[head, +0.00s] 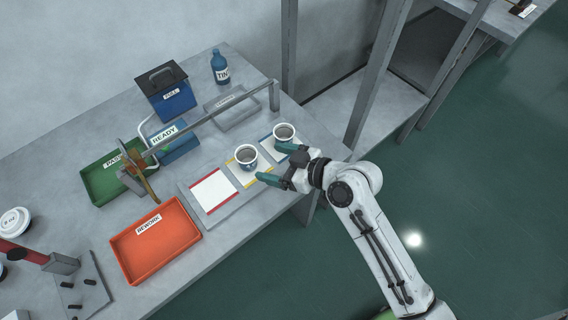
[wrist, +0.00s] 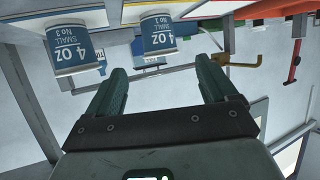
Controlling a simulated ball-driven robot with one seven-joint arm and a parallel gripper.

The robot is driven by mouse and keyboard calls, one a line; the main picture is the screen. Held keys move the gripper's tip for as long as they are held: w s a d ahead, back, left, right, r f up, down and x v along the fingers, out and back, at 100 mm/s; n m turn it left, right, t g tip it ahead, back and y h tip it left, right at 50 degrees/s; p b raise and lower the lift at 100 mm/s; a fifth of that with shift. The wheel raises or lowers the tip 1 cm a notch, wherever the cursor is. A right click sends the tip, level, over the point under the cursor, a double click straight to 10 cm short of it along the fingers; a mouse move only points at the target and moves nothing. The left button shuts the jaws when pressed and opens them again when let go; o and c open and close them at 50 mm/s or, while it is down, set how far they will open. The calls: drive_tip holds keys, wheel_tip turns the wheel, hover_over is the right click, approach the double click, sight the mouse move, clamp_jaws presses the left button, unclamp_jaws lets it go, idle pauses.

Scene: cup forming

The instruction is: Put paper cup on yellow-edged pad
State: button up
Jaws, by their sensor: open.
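A white paper cup with a blue printed band (head: 246,158) appears to stand upright on the yellow-edged pad (head: 235,174), the middle of three pads. A second, similar cup (head: 284,132) stands on the blue-edged pad (head: 267,147) to its right. My gripper (head: 267,162) is open and empty, its fingers pointing at the cup on the yellow-edged pad. In the wrist view that cup (wrist: 158,35) is just beyond and between the fingertips, apart from them. The second cup (wrist: 72,48) is to the left there; both show "4 OZ" labels.
The red-edged pad (head: 213,191) is empty. An orange REWORK tray (head: 155,240), a green PASS tray (head: 108,180), a blue READY bin (head: 178,147), a blue lidded box (head: 172,97) and a TINT bottle (head: 220,68) stand around. A grey rail (head: 215,112) runs above the bench behind the cups.

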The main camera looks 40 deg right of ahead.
drive_tip(key=shift+v, duration=1.3)
drive_tip(key=s+d+f+m+g+h, duration=0.1)
drive_tip(key=s+f+m+g+h, duration=0.1)
drive_tip(key=s+g, duration=0.3)
drive_tip(key=s+d+f+m+g+h, duration=0.2)
drive_tip(key=s+f+g, duration=0.3)
drive_tip(key=s, duration=0.9)
drive_tip(key=shift+s+d+f+m+g+h, duration=0.25)
drive_tip(key=shift+d+m+g+h, duration=0.05)
drive_tip(key=shift+m+g+h, duration=0.35)
